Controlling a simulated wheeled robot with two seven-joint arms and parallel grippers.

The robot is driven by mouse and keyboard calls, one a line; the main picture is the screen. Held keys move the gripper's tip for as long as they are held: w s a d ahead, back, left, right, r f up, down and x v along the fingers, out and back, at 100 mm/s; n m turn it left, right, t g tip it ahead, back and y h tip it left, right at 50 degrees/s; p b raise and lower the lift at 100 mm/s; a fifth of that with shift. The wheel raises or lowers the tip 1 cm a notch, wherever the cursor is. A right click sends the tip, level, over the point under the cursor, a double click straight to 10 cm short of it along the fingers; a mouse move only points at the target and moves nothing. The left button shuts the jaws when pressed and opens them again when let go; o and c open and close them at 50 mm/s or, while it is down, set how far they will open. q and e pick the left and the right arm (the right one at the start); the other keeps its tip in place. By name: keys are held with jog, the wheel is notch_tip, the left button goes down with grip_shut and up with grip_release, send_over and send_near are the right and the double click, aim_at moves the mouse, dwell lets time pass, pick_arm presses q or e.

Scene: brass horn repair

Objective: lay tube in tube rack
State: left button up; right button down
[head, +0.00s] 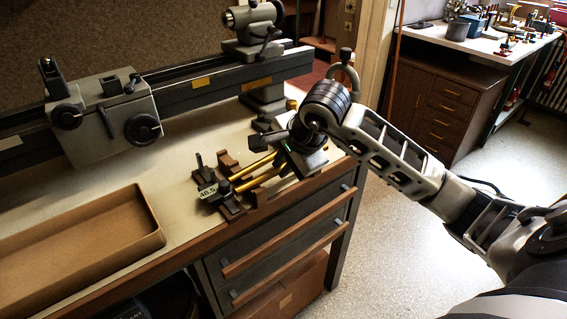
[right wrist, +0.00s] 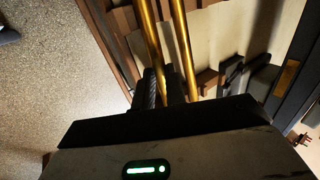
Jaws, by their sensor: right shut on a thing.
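Two thin brass tubes lie side by side in the head view. My right gripper (head: 288,160) is shut on the nearer tube (head: 262,178), by the table's front edge. In the right wrist view this tube (right wrist: 149,35) runs down between my dark fingers (right wrist: 163,86). The other tube (right wrist: 182,40) passes just beside the fingers and is the farther one (head: 249,166) in the head view. The brown wooden blocks of the tube rack (head: 230,161) stand around the tubes. I cannot tell whether the held tube touches the rack. My left gripper is out of view.
A black device with a "48.5" display (head: 208,192) stands at the tubes' left end. A lathe (head: 200,85) runs along the back. An open brown tray (head: 150,215) lies at left. Pale tabletop (head: 185,150) is clear between tray and rack.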

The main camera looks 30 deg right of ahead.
jog(key=c, duration=1.4)
grip_release()
jog(key=shift+o, duration=0.2)
